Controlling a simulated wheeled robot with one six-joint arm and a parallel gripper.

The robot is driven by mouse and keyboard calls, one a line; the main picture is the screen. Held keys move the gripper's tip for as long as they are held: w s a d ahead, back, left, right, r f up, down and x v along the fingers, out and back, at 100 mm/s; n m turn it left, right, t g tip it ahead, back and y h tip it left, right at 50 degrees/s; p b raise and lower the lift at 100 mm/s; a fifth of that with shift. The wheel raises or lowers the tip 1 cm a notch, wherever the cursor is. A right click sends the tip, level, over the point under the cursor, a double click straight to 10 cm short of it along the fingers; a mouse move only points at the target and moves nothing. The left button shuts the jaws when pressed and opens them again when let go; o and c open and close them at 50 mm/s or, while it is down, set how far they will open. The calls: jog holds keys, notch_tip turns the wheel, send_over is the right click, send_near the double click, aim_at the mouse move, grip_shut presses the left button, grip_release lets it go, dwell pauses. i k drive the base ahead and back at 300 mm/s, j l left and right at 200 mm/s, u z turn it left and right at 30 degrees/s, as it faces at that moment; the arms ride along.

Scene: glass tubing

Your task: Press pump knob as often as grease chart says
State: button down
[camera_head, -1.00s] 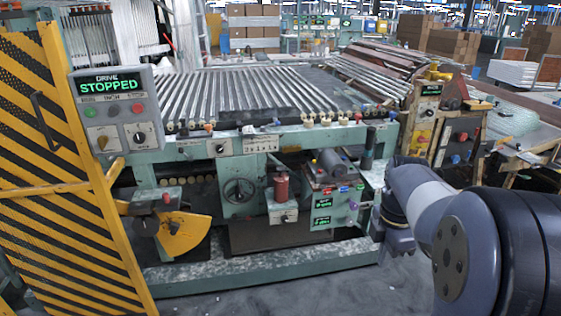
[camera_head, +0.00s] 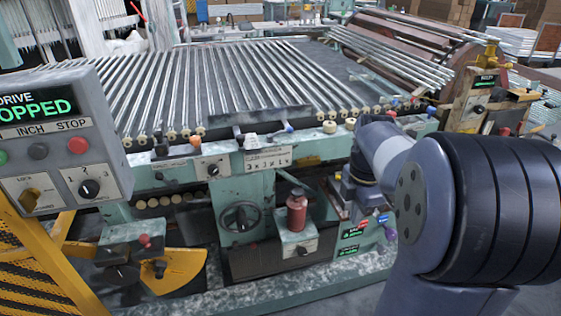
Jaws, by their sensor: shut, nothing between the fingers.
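A red cylinder (camera_head: 296,212) stands on a small pale box (camera_head: 297,243) low on the green machine's front. A dark knob (camera_head: 302,250) is on the box's front; I take this unit for the grease pump. A white plate (camera_head: 268,157) with dark marks, perhaps the grease chart, is on the rail above; its marks are too small to read surely. My gripper (camera_head: 348,196) is right of the red cylinder, apart from it in the picture. It is shut and empty, with its fingertips hard to make out. My arm hides part of the machine behind it.
The drive box (camera_head: 62,140) at left reads "OPPED", its start cut off by the frame. A yellow guard (camera_head: 38,255) stands below it. Glass tubes (camera_head: 240,80) lie across the machine top. Green displays (camera_head: 352,232) and small coloured knobs sit near my gripper. A dark handwheel (camera_head: 239,217) is left of the cylinder.

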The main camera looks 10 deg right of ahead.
aim_at(297, 192)
jog(key=i+j, duration=0.1)
jog(key=i, duration=0.4)
jog(key=i+j, duration=0.1)
jog(key=i, duration=0.35)
jog(key=u, duration=0.05)
